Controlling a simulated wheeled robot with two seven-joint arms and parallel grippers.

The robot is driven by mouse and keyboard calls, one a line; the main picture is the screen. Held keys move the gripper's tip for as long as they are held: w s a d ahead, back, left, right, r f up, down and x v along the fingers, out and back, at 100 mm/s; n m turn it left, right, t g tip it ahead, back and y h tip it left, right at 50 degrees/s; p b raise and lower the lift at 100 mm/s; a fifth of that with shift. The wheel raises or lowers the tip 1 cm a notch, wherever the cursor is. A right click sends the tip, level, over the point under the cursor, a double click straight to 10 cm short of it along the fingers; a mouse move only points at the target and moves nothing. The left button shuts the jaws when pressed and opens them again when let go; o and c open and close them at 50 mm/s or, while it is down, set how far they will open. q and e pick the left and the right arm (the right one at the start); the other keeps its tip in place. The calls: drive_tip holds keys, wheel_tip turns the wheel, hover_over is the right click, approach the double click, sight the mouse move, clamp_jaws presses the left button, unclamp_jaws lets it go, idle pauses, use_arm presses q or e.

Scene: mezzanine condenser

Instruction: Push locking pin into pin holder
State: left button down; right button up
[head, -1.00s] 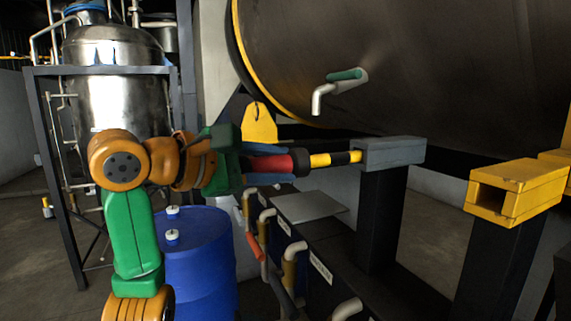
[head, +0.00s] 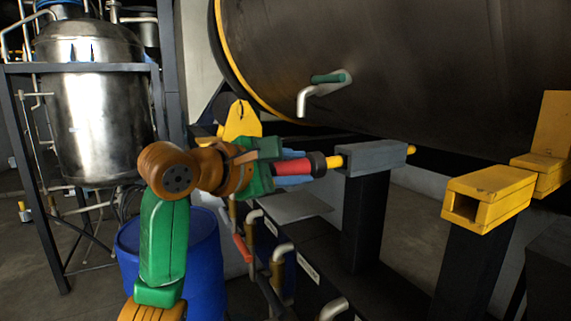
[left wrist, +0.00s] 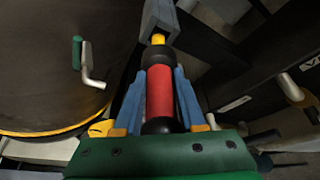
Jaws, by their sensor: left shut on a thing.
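The locking pin has a red grip with black ends (head: 295,167) and a yellow shaft (head: 335,161). My left gripper (head: 292,170) is shut on the red grip; its blue fingers lie along both sides. In the left wrist view the red grip (left wrist: 160,92) sits between the fingers, with a short yellow length (left wrist: 158,39) beyond it. The grey block-shaped pin holder (head: 370,154) stands on a dark post. The shaft runs into its left end, and a yellow tip (head: 411,149) shows at its right end. A short yellow length remains visible between grip and holder. My right gripper is not in view.
A yellow hollow block (head: 487,198) stands on another dark post at the right. The large dark cylinder (head: 400,70) hangs above, with a bent handle (head: 318,90). A blue drum (head: 185,250) and several pipe handles are below.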

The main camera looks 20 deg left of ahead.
sight(312, 165)
use_arm(q)
drive_tip(key=shift+w+d+p, duration=0.4)
drive_tip(key=shift+w+d, duration=0.4)
drive_tip(key=shift+w, duration=0.2)
drive_tip(key=shift+w+d+p, duration=0.35)
drive_tip(key=shift+w+d, duration=0.4)
drive_tip(key=shift+w, duration=0.2)
drive_tip(key=c, duration=0.6)
unclamp_jaws()
drive_tip(key=shift+o, duration=1)
drive_tip(key=shift+s, duration=0.1)
drive_tip(key=shift+s+r, duration=0.1)
